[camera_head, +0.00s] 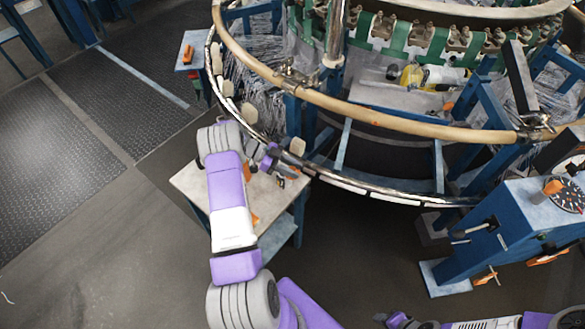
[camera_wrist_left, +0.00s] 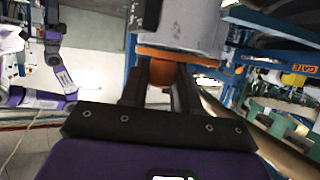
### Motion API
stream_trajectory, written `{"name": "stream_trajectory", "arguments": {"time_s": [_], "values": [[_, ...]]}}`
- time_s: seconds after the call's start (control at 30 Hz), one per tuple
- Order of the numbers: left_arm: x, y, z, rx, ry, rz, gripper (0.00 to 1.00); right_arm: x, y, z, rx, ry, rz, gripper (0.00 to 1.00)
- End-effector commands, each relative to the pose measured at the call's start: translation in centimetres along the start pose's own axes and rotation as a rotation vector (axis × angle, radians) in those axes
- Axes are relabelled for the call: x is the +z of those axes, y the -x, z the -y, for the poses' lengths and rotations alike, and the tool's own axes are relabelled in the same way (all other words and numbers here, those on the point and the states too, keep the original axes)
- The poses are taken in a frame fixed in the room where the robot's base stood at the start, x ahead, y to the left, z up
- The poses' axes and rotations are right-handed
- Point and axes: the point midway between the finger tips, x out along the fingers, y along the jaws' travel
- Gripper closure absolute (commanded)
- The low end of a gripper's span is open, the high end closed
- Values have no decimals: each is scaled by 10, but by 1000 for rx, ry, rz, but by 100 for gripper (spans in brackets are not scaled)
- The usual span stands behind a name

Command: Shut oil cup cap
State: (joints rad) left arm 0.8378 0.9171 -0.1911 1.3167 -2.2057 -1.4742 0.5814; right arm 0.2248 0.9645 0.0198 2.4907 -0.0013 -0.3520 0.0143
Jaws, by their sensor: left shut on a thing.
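My left gripper (camera_head: 284,160) is at the lower rim of the circular loom, above the small table at the left. In the left wrist view its two dark fingers (camera_wrist_left: 160,90) are shut on an orange part (camera_wrist_left: 161,72). The orange part appears to be the oil cup cap. It widens into an orange band against a pale grey block (camera_wrist_left: 195,22). Whether the cap is open or closed cannot be told. The grip is too small to make out in the head view. My right gripper (camera_head: 401,321) is at the bottom edge, partly cut off, with unclear jaws.
The loom's tan ring (camera_head: 375,117) and lower rail curve close beside the left gripper. The small table (camera_head: 192,182) has orange items on it. A blue machine stand (camera_head: 480,235) is at the right. Dark floor (camera_head: 350,240) between table and stand is clear.

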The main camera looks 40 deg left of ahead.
Motion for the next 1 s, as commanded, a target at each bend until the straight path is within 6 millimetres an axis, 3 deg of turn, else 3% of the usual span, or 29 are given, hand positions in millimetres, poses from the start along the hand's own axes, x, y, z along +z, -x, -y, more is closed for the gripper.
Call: {"name": "stream_trajectory", "arguments": {"time_s": [0.03, 0.17, 0.47, 1.0], "values": [[2, 0, -1, 1, 3, 2, 65, 0, 0, 0, 0, 0, 0, 57], [1, 0, -1, 0, 2, 2, 48, 0, 0, 0, 0, 0, 0, 57], [-2, 1, 0, 0, 0, 1, 48, 0, 1, 0, 0, 0, 0, 57], [-83, 35, 0, -1, 0, 2, 48, 1, 20, 8, 0, 0, 0, 57]]}}
